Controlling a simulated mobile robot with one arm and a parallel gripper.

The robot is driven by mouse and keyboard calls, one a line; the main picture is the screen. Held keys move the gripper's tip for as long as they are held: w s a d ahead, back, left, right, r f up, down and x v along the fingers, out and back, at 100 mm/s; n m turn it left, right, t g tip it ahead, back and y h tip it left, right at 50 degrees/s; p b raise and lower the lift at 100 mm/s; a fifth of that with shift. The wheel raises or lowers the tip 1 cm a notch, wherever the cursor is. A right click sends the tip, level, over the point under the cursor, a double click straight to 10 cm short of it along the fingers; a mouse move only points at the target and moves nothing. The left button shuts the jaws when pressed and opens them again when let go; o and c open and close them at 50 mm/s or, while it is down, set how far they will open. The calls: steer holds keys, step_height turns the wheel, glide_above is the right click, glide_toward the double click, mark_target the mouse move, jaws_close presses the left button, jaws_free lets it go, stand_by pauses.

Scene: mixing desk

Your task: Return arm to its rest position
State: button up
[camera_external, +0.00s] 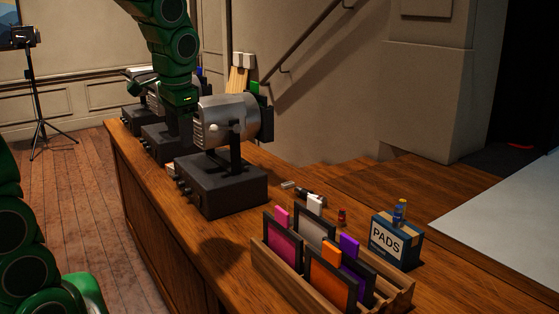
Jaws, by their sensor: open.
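My green arm comes down from the top of the view. Its wrist ends above the desk (222,262), just left of the silver drum of the nearest machine (222,190). My gripper (184,122) is dark and points down below the wrist, among the dark machines. Its fingers are hard to make out against them, and I see nothing held in it. I cannot tell whether it touches a machine.
More machines (158,142) stand in a row behind. A wooden rack (290,277) holds several coloured, framed pads at the front. A blue PADS box (396,242) stands to its right. Small items lie between rack and machine. A tripod (38,95) stands on the floor at left.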

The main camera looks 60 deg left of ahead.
steer(key=s+d+f+g+h, duration=0.1)
steer(key=s+d+f, duration=0.1)
steer(key=s+d, duration=0.6)
steer(key=s+d+f+m+g+h, duration=0.1)
steer(key=s+d+f, duration=0.2)
steer(key=s+d, duration=0.5)
steer(key=s, duration=0.2)
steer(key=shift+s+d+f, duration=0.15)
steer(key=shift+s, duration=0.2)
